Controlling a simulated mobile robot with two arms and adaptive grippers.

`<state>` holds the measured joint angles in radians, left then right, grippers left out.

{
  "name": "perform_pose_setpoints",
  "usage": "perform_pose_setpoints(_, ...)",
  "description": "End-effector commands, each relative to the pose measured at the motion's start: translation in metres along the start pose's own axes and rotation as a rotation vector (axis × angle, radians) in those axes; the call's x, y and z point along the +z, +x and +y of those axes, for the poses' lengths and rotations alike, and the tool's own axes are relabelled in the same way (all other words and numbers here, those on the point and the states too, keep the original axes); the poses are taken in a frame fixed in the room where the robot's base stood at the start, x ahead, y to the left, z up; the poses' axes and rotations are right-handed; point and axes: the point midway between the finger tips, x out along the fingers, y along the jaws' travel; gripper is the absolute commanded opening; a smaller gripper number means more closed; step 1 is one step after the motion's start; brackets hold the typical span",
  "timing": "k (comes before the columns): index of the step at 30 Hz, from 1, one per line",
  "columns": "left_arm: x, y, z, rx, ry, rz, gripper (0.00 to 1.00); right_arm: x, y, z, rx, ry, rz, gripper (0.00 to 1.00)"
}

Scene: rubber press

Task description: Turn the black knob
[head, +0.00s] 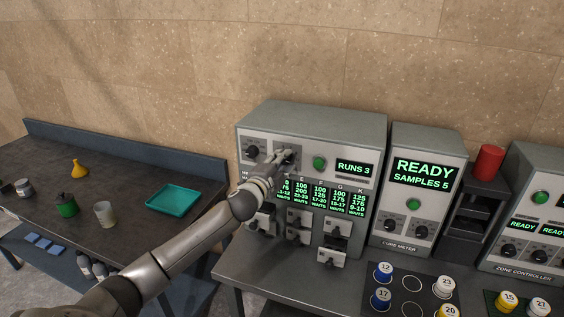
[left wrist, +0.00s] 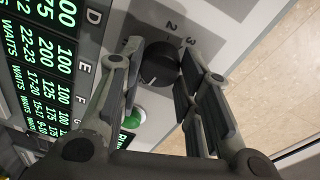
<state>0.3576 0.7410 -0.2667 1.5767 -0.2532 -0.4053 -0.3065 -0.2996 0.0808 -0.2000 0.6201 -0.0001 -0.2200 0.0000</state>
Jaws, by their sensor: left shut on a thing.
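A white pointer line shows on the knob's face. My right gripper is not in view.
A second black knob (head: 252,152) is left of my gripper, and a green button (head: 319,163) is to its right. The RUNS 3 display (head: 355,169) and wattage panels are close by. Switch boxes (head: 333,243) stick out below. The CURE METER (head: 428,175) stands to the right.

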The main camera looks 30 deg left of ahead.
Motion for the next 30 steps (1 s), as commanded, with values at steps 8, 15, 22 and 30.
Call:
perform_pose_setpoints(8, 0.0003, 0.0005, -0.0042, -0.006, 0.017, -0.001, 0.08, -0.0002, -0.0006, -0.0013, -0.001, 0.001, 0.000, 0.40)
perform_pose_setpoints(15, 0.0004, 0.0005, -0.0043, -0.006, 0.017, -0.001, 0.34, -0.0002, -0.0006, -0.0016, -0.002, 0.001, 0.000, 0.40)
perform_pose_setpoints(22, 0.0003, 0.0003, -0.0025, -0.003, 0.015, -0.001, 0.54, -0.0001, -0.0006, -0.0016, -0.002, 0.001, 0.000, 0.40)
perform_pose_setpoints(30, 0.0003, -0.0013, -0.0008, 0.000, 0.014, -0.001, 0.54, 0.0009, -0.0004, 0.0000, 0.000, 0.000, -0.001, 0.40)
